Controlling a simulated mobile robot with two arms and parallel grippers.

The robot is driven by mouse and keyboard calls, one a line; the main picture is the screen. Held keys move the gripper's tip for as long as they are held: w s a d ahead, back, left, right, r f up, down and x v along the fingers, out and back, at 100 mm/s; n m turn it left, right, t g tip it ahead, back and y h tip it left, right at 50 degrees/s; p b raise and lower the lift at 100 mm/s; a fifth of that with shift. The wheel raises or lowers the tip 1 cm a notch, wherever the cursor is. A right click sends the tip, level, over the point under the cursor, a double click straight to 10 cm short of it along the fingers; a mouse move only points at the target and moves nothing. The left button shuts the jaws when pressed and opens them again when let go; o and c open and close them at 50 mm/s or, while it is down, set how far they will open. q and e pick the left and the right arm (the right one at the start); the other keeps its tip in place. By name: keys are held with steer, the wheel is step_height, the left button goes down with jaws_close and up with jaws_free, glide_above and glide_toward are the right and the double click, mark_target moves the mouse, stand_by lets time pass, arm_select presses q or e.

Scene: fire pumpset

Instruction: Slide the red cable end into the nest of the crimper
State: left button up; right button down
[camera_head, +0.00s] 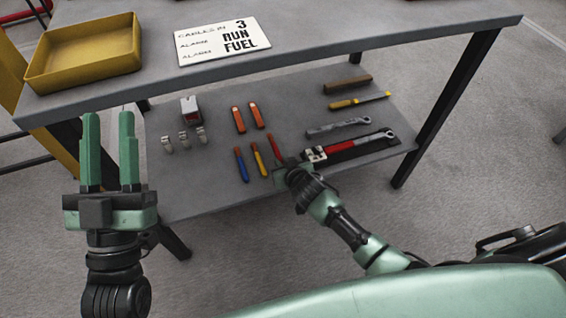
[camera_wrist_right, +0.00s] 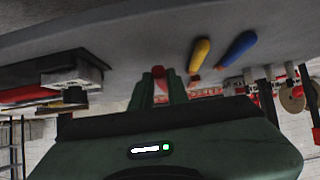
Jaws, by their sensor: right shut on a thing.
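The red cable end (camera_head: 274,148) sticks up from my right gripper (camera_head: 281,171), above the lower shelf's front edge. In the right wrist view my right gripper (camera_wrist_right: 165,86) is shut on the red cable end (camera_wrist_right: 160,77), which shows between the fingers. The crimper (camera_head: 340,149), with red handles and a pale head, lies on the lower shelf just right of this gripper. My left gripper (camera_head: 109,125) is open and empty, left of the shelf.
A yellow cable end (camera_head: 259,161) and a blue one (camera_head: 241,165) lie left of the red one. Orange-handled tools (camera_head: 247,116), a wrench (camera_head: 338,127) and a screwdriver (camera_head: 359,100) lie behind. The tabletop (camera_head: 350,25) overhangs the shelf's rear. A yellow tray (camera_head: 86,88) stands on it.

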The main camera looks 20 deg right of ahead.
arm_select(q)
step_height(320, 180, down, 6)
steer(key=w+g+y+p, duration=0.1)
steer(key=w+g, duration=0.2)
steer(key=g, duration=0.1)
steer(key=shift+f, duration=0.15)
stand_by(0.5)
stand_by(0.4)
